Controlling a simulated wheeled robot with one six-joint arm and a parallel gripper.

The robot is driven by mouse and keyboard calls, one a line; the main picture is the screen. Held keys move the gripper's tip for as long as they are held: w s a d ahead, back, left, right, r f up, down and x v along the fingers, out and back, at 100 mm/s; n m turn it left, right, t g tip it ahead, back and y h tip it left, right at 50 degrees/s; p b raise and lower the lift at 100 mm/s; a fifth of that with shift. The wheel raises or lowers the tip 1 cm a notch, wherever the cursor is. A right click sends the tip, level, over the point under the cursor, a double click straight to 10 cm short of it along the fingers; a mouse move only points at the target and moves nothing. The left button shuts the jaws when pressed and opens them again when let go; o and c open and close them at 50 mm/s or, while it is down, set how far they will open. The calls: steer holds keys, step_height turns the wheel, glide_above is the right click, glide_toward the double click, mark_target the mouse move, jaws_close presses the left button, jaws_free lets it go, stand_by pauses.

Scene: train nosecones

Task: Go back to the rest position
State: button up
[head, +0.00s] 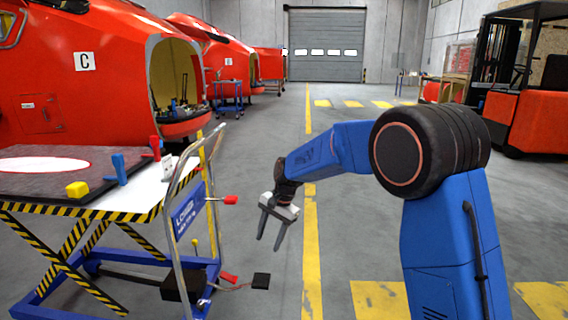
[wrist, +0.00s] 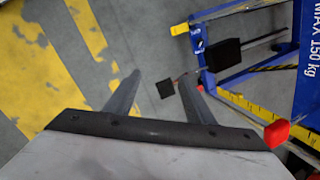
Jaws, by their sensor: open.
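My gripper (head: 272,238) hangs at the end of my blue arm, pointing down over the grey floor, to the right of the lift table. Its two fingers are spread apart with nothing between them. In the wrist view the open gripper (wrist: 165,85) shows bare floor, yellow markings and a small black pedal between and beyond its fingers. The gripper touches nothing that I can see.
The lift table (head: 130,210) at left has a metal handle (head: 178,240), and a yellow block (head: 77,189) and blue piece (head: 119,168) on top. A black pedal (head: 261,281) lies on the floor. Red nosecones (head: 70,110) stand behind; a forklift (head: 520,110) is at right. The middle aisle is clear.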

steer(key=s+d+r+n+t+h, duration=0.1)
steer(key=s+d+r+n, duration=0.1)
steer(key=s+d+r, duration=0.6)
steer(key=s+d+r+n+t, duration=0.15)
steer(key=s+d+r, duration=0.35)
steer(key=s+d, duration=0.65)
steer(key=s+d+f+n+t+h, duration=0.1)
steer(key=s+d+f, duration=0.1)
steer(key=s+d, duration=0.5)
steer(key=s+d+f+n+t+h, duration=0.1)
steer(key=s+d, duration=0.6)
steer(key=s, duration=0.8)
steer(key=shift+d+f+n, duration=0.35)
steer(key=shift+d+n, duration=0.05)
steer(key=shift+n, duration=0.05)
steer(key=shift+t, duration=0.25)
